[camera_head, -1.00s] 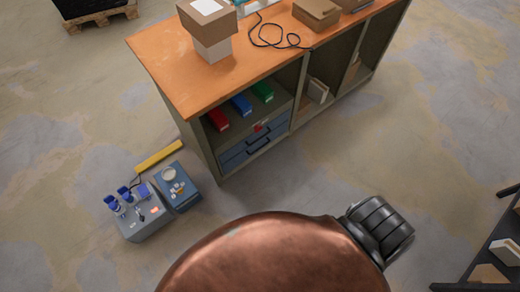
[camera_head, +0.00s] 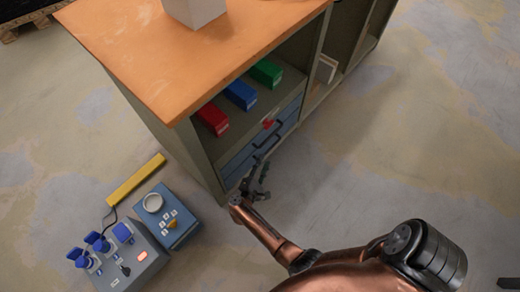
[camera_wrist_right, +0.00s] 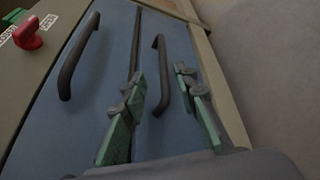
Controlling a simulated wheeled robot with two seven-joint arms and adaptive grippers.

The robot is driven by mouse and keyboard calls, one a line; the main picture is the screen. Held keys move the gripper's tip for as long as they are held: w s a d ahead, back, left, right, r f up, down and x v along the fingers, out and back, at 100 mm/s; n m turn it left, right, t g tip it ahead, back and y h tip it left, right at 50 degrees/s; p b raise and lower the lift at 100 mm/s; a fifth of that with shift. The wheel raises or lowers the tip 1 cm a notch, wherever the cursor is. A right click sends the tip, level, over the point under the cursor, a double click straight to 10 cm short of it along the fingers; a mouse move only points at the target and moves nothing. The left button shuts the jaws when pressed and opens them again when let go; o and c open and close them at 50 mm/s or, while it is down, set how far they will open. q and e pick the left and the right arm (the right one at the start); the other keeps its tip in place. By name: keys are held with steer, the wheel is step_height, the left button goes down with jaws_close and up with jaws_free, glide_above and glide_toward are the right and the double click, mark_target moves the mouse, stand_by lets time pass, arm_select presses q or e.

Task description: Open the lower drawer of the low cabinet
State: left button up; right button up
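The low cabinet (camera_head: 190,137) has an orange top and two blue drawers at its near end. Both drawers look shut. The lower drawer (camera_head: 234,177) is largely behind my right gripper (camera_head: 260,181) in the head view. In the right wrist view the lower drawer (camera_wrist_right: 181,45) is the right-hand front, with a dark bar handle (camera_wrist_right: 160,70). My right gripper (camera_wrist_right: 163,85) is open there, its green-padded fingers apart, one to each side of that handle. I cannot tell whether they touch it. The upper drawer's handle (camera_wrist_right: 75,58) is free. My left gripper is out of view.
A red knob (camera_wrist_right: 28,35) with a label sits above the upper drawer. Red (camera_head: 213,119), blue (camera_head: 240,94) and green (camera_head: 266,73) boxes stand on the shelf above. Two control boxes (camera_head: 168,212) and a yellow bar (camera_head: 136,180) lie on the floor left.

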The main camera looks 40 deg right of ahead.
steer(key=shift+m, duration=0.6)
steer(key=b+x, duration=0.2)
steer(key=x, duration=0.5)
steer(key=shift+d+f, duration=0.2)
steer(key=shift+d, duration=0.15)
jaws_close()
